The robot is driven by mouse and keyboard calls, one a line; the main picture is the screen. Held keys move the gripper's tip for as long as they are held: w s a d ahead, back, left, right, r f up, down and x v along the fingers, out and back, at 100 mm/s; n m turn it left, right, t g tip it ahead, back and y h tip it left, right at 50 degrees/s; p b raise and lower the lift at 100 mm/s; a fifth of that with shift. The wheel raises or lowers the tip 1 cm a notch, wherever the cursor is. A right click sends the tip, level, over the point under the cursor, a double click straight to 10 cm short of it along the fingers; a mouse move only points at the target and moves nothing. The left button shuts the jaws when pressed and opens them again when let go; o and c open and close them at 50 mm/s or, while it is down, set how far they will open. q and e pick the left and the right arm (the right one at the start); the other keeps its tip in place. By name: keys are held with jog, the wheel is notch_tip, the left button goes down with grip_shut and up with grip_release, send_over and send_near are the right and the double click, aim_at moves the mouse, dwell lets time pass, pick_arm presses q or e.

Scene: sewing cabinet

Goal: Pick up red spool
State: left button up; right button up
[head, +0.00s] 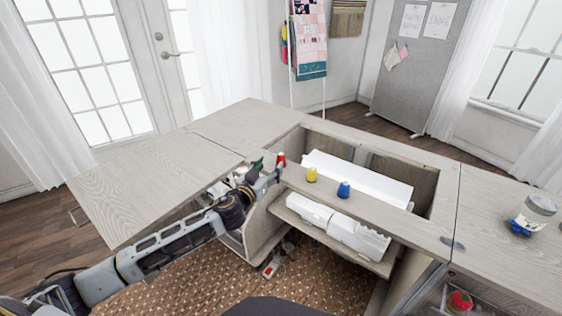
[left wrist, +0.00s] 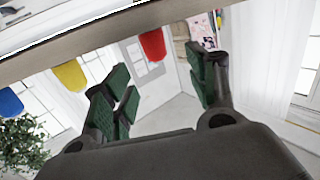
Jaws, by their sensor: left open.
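The red spool (head: 281,158) stands on the narrow front strip of the sewing cabinet (head: 440,236), at the left of a row of spools. My left gripper (head: 267,172) is close beside it, its arm coming in from the left. In the left wrist view the red spool (left wrist: 152,44) shows ahead of the open green-padded fingers, nearer the left finger, with a visible gap around it. Nothing is between the fingers of the left gripper (left wrist: 160,86). My right gripper is not in view.
A yellow spool (head: 311,174) and a blue spool (head: 344,189) stand to the right on the same strip. Behind it is an open well with a white machine part (head: 358,178). A white sewing machine (head: 335,228) sits on the lower shelf. A jar (head: 533,214) stands at the right.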

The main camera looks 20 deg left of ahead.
aim_at(279, 159)
pick_arm(q)
jog(key=shift+w+d+f, duration=0.1)
jog(key=shift+w+d, duration=0.1)
jog(key=shift+w, duration=1.15)
jog(key=shift+w+d, duration=0.1)
jog(key=shift+w, duration=0.35)
jog(key=shift+w, duration=0.1)
jog(key=shift+w, duration=0.15)
jog(key=shift+w+d+f+b, duration=0.1)
jog(key=shift+w+d+b, duration=0.1)
jog(key=shift+w, duration=0.2)
jog(key=shift+w+d+f+b, duration=0.1)
jog(key=shift+w+b, duration=0.05)
jog(key=shift+w, duration=0.25)
jog(key=shift+w+d+f, duration=0.1)
jog(key=shift+w+d, duration=0.05)
jog(key=shift+w, duration=0.55)
jog(key=shift+w+d, duration=0.15)
jog(key=shift+w, duration=0.65)
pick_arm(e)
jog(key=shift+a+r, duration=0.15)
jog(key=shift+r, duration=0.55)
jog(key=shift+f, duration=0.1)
pick_arm(q)
jog(key=c, duration=0.9)
